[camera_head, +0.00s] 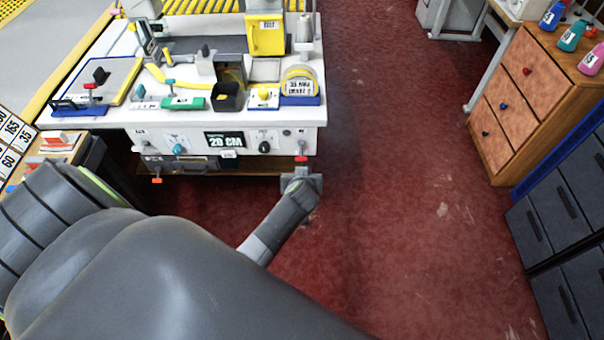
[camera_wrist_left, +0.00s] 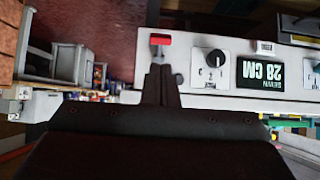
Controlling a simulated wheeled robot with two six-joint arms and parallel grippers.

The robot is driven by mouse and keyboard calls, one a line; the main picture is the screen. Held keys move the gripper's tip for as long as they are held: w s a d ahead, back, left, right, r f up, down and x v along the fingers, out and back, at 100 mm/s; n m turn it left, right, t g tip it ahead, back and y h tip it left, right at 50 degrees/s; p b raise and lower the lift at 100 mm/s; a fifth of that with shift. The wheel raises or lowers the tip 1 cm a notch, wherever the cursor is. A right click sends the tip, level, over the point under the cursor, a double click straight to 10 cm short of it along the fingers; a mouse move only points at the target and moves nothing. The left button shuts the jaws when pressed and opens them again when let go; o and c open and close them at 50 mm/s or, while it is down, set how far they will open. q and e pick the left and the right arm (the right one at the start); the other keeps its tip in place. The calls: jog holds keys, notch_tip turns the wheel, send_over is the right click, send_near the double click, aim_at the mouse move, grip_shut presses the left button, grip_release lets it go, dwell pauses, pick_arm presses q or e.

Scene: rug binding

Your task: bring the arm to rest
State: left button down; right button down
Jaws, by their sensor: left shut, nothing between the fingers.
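My left arm comes in from the left in the head view and reaches out to the white workbench (camera_head: 225,140). My left gripper (camera_head: 301,176) is at the bench's front right corner, low by the front panel. In the left wrist view its two fingers (camera_wrist_left: 161,78) are together with nothing between them. A small red piece (camera_head: 301,159) shows just beyond the fingertips; it also shows in the left wrist view (camera_wrist_left: 160,39). I cannot tell whether the fingers touch it. My right gripper is in neither view.
The bench front carries a black dial (camera_head: 264,147), a teal knob (camera_head: 179,149) and a black size sign (camera_head: 226,140). A black bin (camera_head: 228,98) and several tools stand on top. A wooden drawer cabinet (camera_head: 525,100) stands right. Red floor (camera_head: 400,200) between is clear.

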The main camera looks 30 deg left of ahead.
pick_arm(q)
jog(key=shift+w+a+f, duration=0.1)
dwell(0.3)
jog(key=s+f+m+g+h, duration=0.2)
jog(key=s+f+g, duration=0.1)
jog(key=s+f, duration=1)
jog(key=s+f+m+g+h, duration=0.2)
jog(key=s+f+m+g, duration=0.1)
jog(key=s+f, duration=1.1)
jog(key=s+f+g, duration=0.1)
jog(key=s, duration=1.7)
jog(key=shift+s+a+f+m+g, duration=0.15)
jog(key=shift+a+f+m+g, duration=0.1)
jog(key=shift+f+m+g, duration=0.05)
